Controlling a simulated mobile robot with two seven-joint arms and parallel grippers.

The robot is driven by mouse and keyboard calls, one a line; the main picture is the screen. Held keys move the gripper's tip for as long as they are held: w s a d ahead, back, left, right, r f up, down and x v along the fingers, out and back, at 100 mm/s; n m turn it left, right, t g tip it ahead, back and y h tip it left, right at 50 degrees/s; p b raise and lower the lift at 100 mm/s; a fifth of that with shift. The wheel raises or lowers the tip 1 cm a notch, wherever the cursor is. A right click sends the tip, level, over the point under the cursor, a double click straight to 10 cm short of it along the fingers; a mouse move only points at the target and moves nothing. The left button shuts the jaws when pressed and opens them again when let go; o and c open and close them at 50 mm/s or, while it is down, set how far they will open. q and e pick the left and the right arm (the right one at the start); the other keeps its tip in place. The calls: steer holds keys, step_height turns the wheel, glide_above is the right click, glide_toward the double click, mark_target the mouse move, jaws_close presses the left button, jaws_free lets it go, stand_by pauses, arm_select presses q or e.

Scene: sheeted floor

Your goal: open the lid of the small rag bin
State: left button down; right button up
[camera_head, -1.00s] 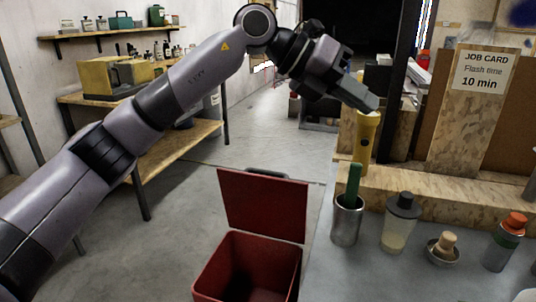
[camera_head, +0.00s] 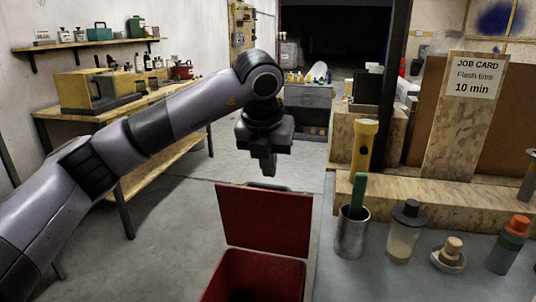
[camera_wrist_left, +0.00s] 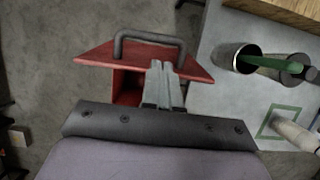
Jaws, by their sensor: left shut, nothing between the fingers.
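The small red rag bin (camera_head: 252,277) stands on the floor in front of me, left of the grey bench. Its red lid (camera_head: 265,219) stands up, raised at the back, and the bin's dark inside shows below it. In the left wrist view the lid (camera_wrist_left: 105,56) shows from above with its dark handle (camera_wrist_left: 148,43). My left gripper (camera_head: 266,166) hangs pointing down above the lid's top edge, apart from it in the head view. It is shut and empty; its fingers (camera_wrist_left: 163,72) also show in the wrist view. My right gripper is not in view.
The grey bench (camera_head: 355,280) at right holds a metal cup (camera_head: 352,236) with a green tool, a lidded jar (camera_head: 404,235), a small dish (camera_head: 449,258) and an orange-capped bottle (camera_head: 508,246). A yellow flashlight (camera_head: 364,147) stands behind. Floor left of the bin is clear.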

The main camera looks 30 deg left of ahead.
arm_select(q)
steer(key=shift+x, duration=2.7)
steer(key=shift+w, duration=0.1)
steer(key=shift+w+a+p, duration=0.15)
steer(key=shift+w+a, duration=0.1)
steer(key=shift+w, duration=0.7)
steer(key=shift+w+a+p, duration=0.15)
steer(key=shift+w+a, duration=0.1)
steer(key=shift+w, duration=0.7)
